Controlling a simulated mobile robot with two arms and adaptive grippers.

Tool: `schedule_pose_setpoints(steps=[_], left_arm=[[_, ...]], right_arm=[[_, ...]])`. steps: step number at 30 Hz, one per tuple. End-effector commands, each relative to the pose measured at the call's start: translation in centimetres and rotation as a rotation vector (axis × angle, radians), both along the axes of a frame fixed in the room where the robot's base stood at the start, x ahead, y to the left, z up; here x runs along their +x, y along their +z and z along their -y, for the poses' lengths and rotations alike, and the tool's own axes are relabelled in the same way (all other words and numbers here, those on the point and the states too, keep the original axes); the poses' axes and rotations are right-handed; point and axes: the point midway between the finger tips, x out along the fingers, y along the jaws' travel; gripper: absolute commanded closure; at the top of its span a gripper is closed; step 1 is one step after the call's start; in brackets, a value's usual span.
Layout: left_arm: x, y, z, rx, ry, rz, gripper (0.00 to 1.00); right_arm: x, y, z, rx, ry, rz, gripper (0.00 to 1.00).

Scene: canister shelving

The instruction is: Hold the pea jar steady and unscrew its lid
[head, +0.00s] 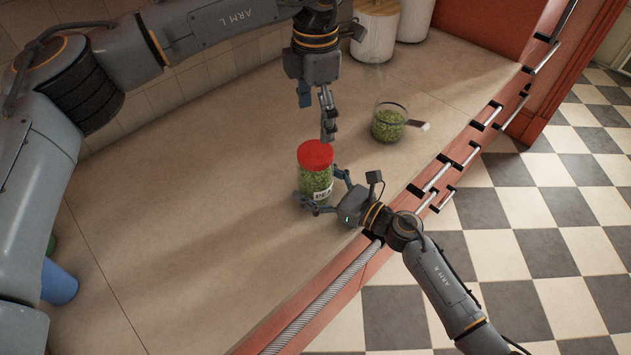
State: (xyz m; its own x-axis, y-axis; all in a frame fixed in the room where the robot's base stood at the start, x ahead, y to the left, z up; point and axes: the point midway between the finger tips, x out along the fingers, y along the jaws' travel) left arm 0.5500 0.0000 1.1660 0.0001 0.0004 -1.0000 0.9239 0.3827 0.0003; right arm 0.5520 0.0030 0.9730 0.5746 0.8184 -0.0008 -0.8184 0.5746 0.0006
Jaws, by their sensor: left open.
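The pea jar (316,181) stands upright on the counter, clear with green peas inside, a partly hidden white label and a red lid (315,154) on top. My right gripper (318,190) comes in from the lower right with its fingers around the jar's lower body, one across the front and one at the right side. It appears shut on the jar. My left gripper (322,120) hangs above the lid, pointing down, open and empty. Its fingertips are close to the lid's back right edge; I cannot tell whether they touch it.
A glass container of green peas (388,124) with a handle-like piece stands to the right behind the jar. White canisters (375,30) stand at the back. A blue cup (58,283) is at the left. The counter's front edge has a red rail with metal bars (440,190). The counter left of the jar is clear.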

Motion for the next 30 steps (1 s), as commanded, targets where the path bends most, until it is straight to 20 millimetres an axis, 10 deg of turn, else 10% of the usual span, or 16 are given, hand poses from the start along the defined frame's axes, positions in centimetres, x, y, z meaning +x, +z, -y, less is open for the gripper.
schedule_pose_setpoints(steps=[11,19,30], left_arm=[[0.0,0.0,0.0,0.0,-0.001,0.0,0.15],[0.01,-0.01,0.02,0.0,-0.215,0.0,0.15],[0.01,-0.03,0.01,0.0,-0.961,-0.001,0.15]], right_arm=[[-0.02,0.0,0.02,0.0,0.0,0.0,1.0],[-0.02,-0.01,0.02,0.0,0.0,0.0,1.0],[-0.02,-0.02,0.02,0.0,0.0,0.0,1.0]])
